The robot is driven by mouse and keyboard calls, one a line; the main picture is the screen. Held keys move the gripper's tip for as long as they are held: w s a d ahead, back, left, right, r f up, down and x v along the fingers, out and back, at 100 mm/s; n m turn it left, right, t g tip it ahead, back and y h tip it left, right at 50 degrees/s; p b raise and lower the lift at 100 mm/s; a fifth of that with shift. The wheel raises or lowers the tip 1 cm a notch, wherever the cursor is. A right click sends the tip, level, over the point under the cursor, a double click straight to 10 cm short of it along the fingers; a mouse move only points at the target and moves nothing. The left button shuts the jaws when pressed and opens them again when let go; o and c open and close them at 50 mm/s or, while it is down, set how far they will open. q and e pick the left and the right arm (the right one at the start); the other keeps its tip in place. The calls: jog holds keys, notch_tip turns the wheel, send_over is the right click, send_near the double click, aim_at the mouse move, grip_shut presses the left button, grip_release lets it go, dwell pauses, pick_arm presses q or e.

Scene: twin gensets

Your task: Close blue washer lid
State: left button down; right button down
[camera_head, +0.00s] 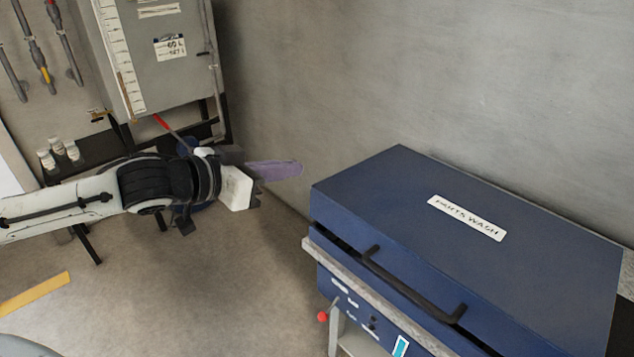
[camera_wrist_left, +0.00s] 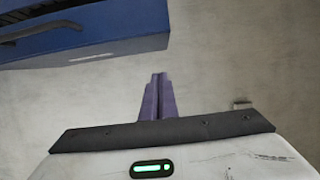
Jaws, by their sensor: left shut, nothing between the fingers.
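The blue parts washer (camera_head: 375,303) stands at the right in the head view, against the grey wall. Its blue lid (camera_head: 400,190) bears a white "PARTS WASH" label and has a dark bar handle (camera_head: 415,288) along its front edge. The lid lies down over the washer, with a dark gap showing along its front. My left gripper (camera_head: 300,168) has purple fingers, shut and empty, to the left of the lid and apart from it. In the left wrist view the fingers (camera_wrist_left: 157,98) are together, and the blue lid (camera_wrist_left: 110,35) is at the upper left. My right gripper is out of view.
A grey cabinet (camera_head: 168,60) stands at the upper left, with several small white-capped bottles (camera_head: 60,153) below. A red knob (camera_head: 322,316) sticks out at the washer's front left. Bare floor (camera_head: 230,280) lies between my left arm and the washer.

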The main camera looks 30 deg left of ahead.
pick_arm(q)
jog(key=w+d+f+b, duration=0.2)
jog(key=w+f, duration=0.5)
jog(key=shift+d, duration=0.25)
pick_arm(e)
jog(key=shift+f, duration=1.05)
